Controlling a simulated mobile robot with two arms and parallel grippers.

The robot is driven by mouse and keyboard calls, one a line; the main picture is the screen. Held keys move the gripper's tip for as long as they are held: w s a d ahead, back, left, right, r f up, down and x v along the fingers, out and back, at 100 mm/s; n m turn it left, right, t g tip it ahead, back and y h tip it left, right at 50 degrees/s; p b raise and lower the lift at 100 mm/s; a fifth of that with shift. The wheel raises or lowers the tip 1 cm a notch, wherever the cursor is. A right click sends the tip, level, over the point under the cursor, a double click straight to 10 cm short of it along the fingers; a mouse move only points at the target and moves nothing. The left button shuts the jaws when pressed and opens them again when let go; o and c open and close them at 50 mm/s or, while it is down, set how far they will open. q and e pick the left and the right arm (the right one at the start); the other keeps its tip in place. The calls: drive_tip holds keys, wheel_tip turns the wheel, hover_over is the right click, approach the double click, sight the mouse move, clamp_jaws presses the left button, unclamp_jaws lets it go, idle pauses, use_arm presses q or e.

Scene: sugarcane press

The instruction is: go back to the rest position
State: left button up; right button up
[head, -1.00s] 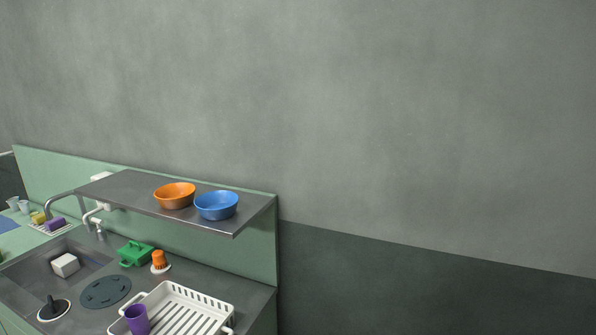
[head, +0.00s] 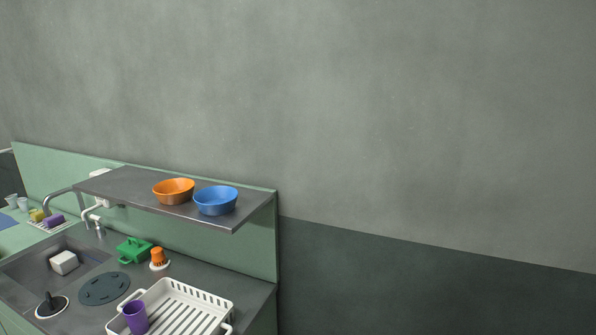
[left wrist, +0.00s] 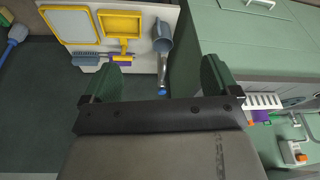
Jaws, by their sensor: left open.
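My left gripper (left wrist: 162,82) shows in the left wrist view with its two green fingers wide apart. Nothing is between them, and it is open and empty. Behind it are a dark floor, a white board with hung tools, and a green cabinet. Neither gripper shows in the head view, and my right gripper is not in any view.
In the head view a counter holds a sink (head: 88,257), a white dish rack (head: 212,297) with a purple cup (head: 135,317), and a green box (head: 134,250). Orange (head: 174,191) and blue (head: 216,200) bowls stand on the shelf (head: 125,186). The right side shows bare wall.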

use_arm(q)
wheel_tip(320, 180, down, 17)
drive_tip(key=s+b, duration=0.1)
drive_tip(key=b, duration=0.2)
drive_tip(key=s+a+f+g+b, duration=0.1)
drive_tip(key=s+f+b, duration=0.1)
drive_tip(key=s+f, duration=0.6)
drive_tip(key=s+a+f+g+b, duration=0.1)
drive_tip(key=s+a+f+b, duration=0.1)
drive_tip(key=s+f, duration=0.7)
wheel_tip(320, 180, down, 8)
drive_tip(key=shift+b, duration=0.5)
